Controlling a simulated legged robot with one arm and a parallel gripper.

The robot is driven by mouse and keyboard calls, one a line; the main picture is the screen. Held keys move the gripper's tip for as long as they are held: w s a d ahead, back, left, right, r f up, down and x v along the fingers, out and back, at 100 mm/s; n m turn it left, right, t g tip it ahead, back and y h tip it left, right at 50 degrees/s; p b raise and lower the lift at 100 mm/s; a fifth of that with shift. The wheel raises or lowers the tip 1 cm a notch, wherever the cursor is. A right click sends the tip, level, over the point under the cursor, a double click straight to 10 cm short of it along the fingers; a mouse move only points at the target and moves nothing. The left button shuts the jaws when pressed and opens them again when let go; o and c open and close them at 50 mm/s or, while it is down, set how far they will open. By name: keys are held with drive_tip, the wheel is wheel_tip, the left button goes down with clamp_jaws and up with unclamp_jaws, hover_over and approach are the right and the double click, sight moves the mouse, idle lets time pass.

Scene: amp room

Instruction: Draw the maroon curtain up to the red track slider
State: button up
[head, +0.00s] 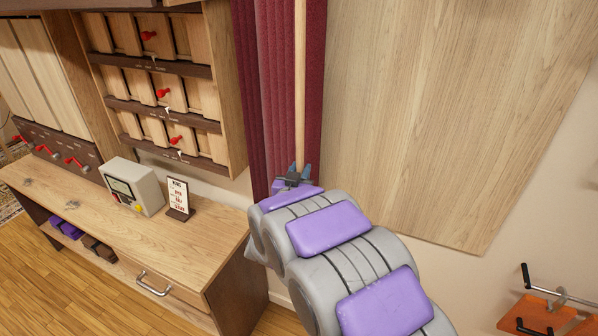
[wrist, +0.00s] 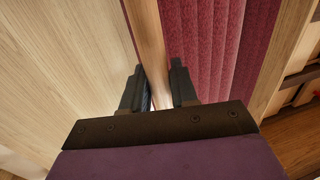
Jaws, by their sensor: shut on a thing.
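The maroon curtain (head: 271,90) hangs in folds in the upper middle of the head view, between the wooden cabinet and a large wood panel. It also fills the upper middle of the wrist view (wrist: 215,50). A pale wooden rod (head: 300,80) hangs upright in front of the curtain. My gripper (head: 296,173) is at the rod's lower end. In the wrist view, my gripper's fingers (wrist: 159,88) are shut on the rod (wrist: 148,40), one on each side. The curtain's top and its track are out of view, and I cannot make out the red track slider.
A wooden cabinet (head: 240,70) with red knobs stands left of the curtain. Below it, a desk (head: 215,240) holds a grey device (head: 133,187) and a small sign (head: 178,199). The wood panel (head: 420,110) is at right. An orange rack (head: 535,315) is at lower right.

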drive_tip(key=shift+a, duration=0.2)
clamp_jaws()
